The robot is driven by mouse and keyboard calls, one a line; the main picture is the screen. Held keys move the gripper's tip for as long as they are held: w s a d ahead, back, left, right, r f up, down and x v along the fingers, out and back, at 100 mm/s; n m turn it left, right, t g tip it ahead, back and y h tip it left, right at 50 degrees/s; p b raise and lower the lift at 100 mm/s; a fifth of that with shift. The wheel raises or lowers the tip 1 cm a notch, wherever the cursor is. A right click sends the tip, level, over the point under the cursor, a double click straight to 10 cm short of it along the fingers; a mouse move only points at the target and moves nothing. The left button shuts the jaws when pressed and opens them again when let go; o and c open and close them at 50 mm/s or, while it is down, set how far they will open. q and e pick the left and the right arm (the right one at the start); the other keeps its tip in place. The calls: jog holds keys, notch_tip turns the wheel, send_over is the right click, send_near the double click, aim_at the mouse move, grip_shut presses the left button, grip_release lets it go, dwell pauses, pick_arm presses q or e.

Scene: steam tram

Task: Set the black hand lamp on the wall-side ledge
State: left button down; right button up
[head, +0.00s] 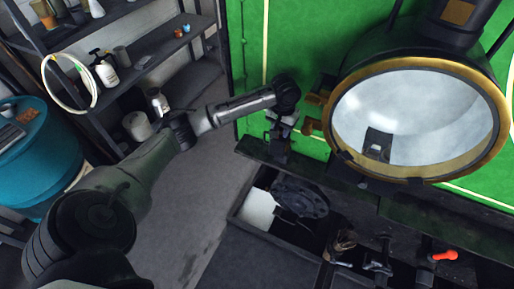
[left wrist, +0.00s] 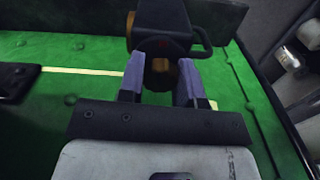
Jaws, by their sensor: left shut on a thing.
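The black hand lamp (left wrist: 162,22) is between the two purple-padded fingers of my left gripper (left wrist: 160,84) in the left wrist view. A brass-coloured part shows between the fingers, and a looped handle sticks out to the right. In the head view my left gripper (head: 282,122) is in front of the green panel, left of the big headlamp. The hand lamp (head: 277,145) is below it, just over the left end of a dark ledge (head: 318,172). I cannot tell whether the lamp touches the ledge. My right gripper is not in view.
The big brass-rimmed headlamp (head: 420,118) stands close to the right of my left gripper. Below the ledge is an open compartment with a dark round part (head: 300,197). A red-ended lever (head: 445,255) is at lower right. Shelves (head: 135,70) and a teal drum (head: 40,160) are at left.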

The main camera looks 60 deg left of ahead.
pick_arm(q)
jog(key=w, duration=0.1)
jog(key=w+d+r, duration=0.1)
jog(key=shift+w+r, duration=0.15)
jog(key=shift+w, duration=0.15)
jog(key=s+a+f, duration=0.3)
jog(key=a+f, duration=0.7)
jog(key=shift+s+a+f+b, duration=0.15)
jog(key=shift+a+f+b, duration=0.15)
jog(key=shift+f, duration=0.1)
jog(key=c, duration=0.8)
grip_release()
jog(key=shift+f, duration=0.15)
